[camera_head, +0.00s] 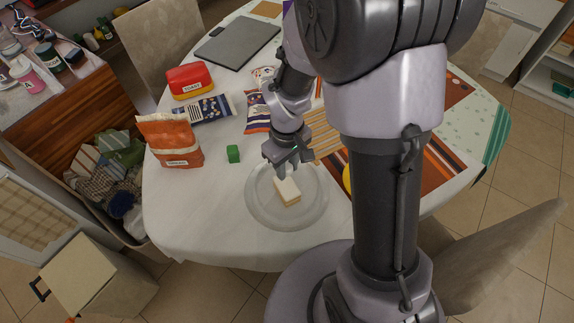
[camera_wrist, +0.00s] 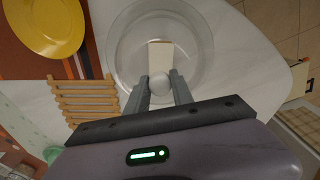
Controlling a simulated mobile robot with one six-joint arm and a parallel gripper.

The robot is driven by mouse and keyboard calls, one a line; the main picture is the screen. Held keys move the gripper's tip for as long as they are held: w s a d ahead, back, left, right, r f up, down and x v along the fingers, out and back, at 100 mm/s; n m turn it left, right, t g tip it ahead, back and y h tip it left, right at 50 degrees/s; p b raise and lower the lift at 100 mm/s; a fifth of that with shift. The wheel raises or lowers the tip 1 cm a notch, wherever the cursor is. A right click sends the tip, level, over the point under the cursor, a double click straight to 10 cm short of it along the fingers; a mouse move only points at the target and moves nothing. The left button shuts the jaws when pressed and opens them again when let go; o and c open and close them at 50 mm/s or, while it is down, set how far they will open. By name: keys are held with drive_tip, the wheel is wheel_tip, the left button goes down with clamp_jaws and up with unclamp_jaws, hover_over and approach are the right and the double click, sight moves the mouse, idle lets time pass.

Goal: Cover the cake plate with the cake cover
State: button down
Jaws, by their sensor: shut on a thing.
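The cake cover is a clear glass dome with a round pale knob (camera_wrist: 159,85). My gripper (camera_wrist: 160,92) is shut on this knob, which sits between its two fingers in the wrist view. The head view shows my gripper (camera_head: 286,163) low over the far side of the cake plate (camera_head: 254,213). The plate is clear and round and lies near the table's front edge. A pale slice of cake (camera_head: 287,192) rests on it and shows through the glass in the wrist view (camera_wrist: 160,56). The cover's rim is hard to tell from the plate's rim, so I cannot tell whether they touch.
A red toast box (camera_head: 190,81) and a laptop (camera_head: 237,41) are farther back.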

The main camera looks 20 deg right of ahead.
drive_tip(key=shift+f+b, duration=0.55)
drive_tip(key=shift+f, duration=0.15)
drive_tip(key=c, duration=1)
unclamp_jaws()
drive_tip(key=shift+c, duration=0.2)
wheel_tip(320, 180, up, 6)
drive_tip(key=p, duration=0.5)
drive_tip(key=shift+r, duration=0.1)
